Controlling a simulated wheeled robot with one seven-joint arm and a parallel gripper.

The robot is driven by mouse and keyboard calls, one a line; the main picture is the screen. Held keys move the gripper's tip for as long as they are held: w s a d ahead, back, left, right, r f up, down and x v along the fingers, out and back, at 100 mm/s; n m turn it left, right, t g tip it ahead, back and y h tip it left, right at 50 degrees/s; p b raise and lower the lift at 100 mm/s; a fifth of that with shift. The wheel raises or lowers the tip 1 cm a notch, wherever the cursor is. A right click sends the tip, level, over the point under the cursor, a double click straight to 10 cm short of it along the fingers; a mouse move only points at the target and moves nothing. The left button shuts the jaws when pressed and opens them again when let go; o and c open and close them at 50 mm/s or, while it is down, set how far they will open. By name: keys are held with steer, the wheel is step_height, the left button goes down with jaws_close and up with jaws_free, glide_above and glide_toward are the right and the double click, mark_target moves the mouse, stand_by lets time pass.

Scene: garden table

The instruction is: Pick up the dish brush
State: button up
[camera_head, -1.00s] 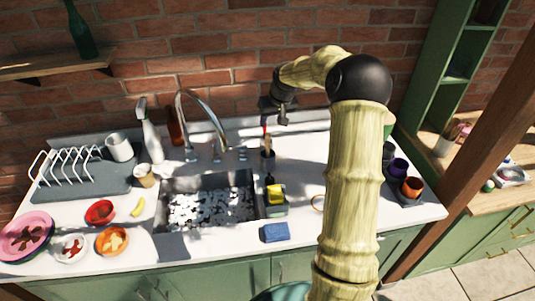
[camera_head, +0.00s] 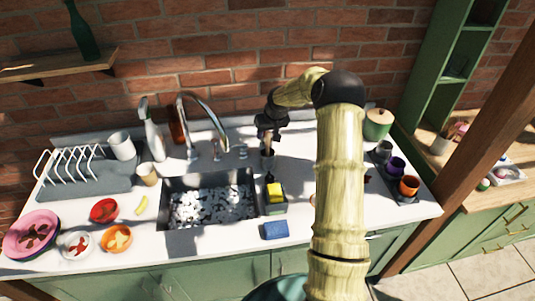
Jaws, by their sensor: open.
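My gripper (camera_head: 268,136) is open and points down over the counter, right of the tap. Directly below it, a small holder (camera_head: 267,160) stands behind the right end of the sink. A thin upright handle, probably the dish brush, rises from this holder toward my jaws; my gripper mostly hides it now. I cannot tell whether the jaws touch it. A yellow sponge (camera_head: 275,191) and a dark upright item (camera_head: 269,178) sit in a caddy in front of the holder.
The steel sink (camera_head: 165,205) and curved tap (camera_head: 208,108) lie left of my gripper. A blue sponge (camera_head: 276,230) lies at the front. A lidded pot (camera_head: 377,124) and several cups stand at the right. A brick wall (camera_head: 230,70) is close behind.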

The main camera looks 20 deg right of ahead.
mark_target(267, 139)
steer(key=shift+p+x, duration=1.3)
steer(key=shift+x, duration=1.05)
steer(key=shift+s+d+f, duration=0.1)
steer(key=shift+s+d, duration=0.05)
steer(key=shift+s, duration=0.05)
steer(key=shift+c, duration=0.5)
jaws_close()
